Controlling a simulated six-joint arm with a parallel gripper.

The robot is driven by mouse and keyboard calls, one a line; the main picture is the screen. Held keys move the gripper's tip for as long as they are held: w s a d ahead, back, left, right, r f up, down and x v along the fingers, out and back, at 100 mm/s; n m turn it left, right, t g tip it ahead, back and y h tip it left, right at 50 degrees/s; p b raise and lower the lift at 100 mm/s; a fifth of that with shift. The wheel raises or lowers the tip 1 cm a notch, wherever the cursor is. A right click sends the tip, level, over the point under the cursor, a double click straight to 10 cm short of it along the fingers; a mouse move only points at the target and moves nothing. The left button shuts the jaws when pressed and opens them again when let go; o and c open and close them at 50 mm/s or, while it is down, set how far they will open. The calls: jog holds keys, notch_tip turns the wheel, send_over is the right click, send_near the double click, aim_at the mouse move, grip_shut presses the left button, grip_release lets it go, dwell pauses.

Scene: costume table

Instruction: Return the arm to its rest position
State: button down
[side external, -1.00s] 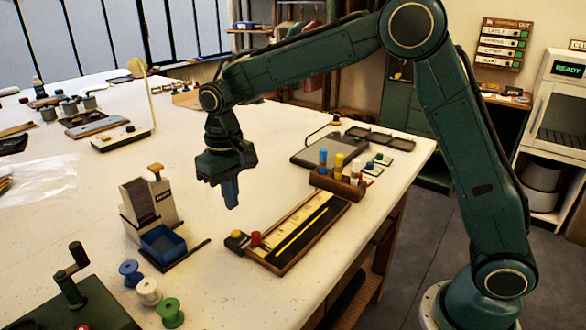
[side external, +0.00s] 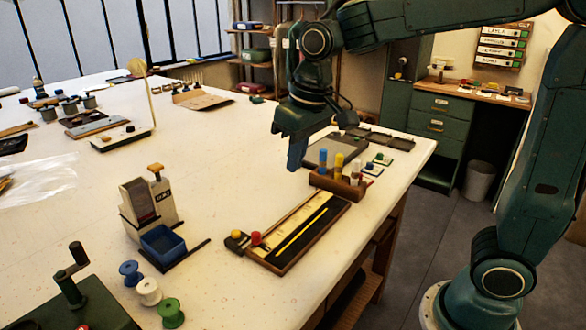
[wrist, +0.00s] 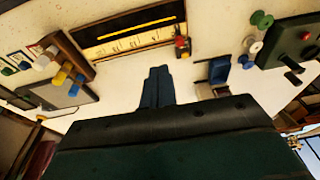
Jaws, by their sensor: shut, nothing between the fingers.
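My gripper (side external: 294,158) is shut and empty, its blue fingers pressed together and pointing down. It hangs above the white table, just left of the wooden block with coloured tubes in the side view. In the wrist view the shut fingers (wrist: 157,86) show at the middle, over bare white table. The arm reaches in from the right, and its upper part is cut off by the top edge of the side view.
A wooden block of coloured tubes (side external: 338,184) and a long wooden tray (side external: 292,254) lie near the table's right edge. A dispenser with a blue bin (side external: 163,243) and several spools (side external: 150,291) stand at front left. The middle of the white table (side external: 225,165) is clear.

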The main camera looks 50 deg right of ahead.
jog(key=s+d+t, duration=0.1)
jog(key=s+d, duration=0.1)
jog(key=s, duration=0.6)
jog(key=s+d+t, duration=0.2)
jog(key=s, duration=0.7)
jog(key=shift+s+d+f, duration=0.2)
jog(key=shift+s+d, duration=0.1)
jog(key=shift+d, duration=0.1)
dwell(0.3)
